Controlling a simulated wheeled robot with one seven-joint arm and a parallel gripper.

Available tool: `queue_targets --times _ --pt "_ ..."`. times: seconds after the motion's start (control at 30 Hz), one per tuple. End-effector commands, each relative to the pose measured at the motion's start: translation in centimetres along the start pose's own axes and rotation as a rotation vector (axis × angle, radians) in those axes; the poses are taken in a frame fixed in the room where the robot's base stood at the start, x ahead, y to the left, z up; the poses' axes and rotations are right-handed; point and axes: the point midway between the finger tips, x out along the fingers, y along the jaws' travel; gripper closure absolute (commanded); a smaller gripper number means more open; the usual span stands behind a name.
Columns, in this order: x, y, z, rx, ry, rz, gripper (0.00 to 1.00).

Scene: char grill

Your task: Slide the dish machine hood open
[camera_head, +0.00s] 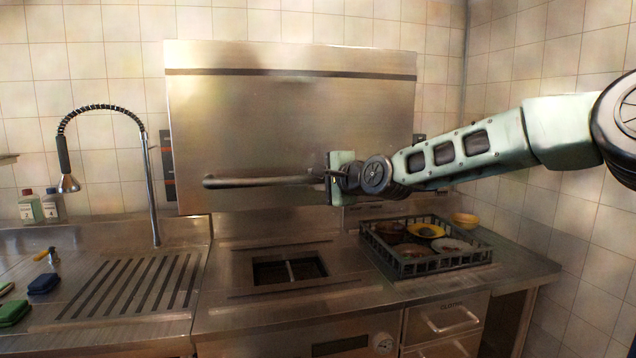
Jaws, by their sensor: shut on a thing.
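The dish machine hood (280,120) is a large steel box raised above the counter, with open space below its lower edge. A horizontal bar handle (250,182) runs across its lower front. My gripper (330,180) is at the right end of this handle and shut on it. The exact finger contact is partly hidden by the gripper's own body. Under the hood, the machine's wash opening (289,270) shows in the steel top.
A dark dish rack (415,268) with several bowls and plates stands on the counter to the right. At left are a sink faucet (150,190), two bottles (52,205) and a ribbed drainboard (135,287). A tiled wall (560,235) bounds the right.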

Motion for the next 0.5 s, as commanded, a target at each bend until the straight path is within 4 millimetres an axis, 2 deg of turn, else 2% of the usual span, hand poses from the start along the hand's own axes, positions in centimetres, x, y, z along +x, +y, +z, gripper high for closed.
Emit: queue_targets --times 0.1,0.13,0.2,0.5 --pt "-0.02 -0.12 -0.09 0.0 0.002 -0.003 1.0" --pt "-0.01 -0.12 -0.09 0.0 0.002 -0.003 0.76" --pt "-0.01 -0.09 -0.09 0.0 0.002 -0.003 0.57" --pt "-0.08 0.04 -0.07 0.0 0.001 -0.001 0.57"
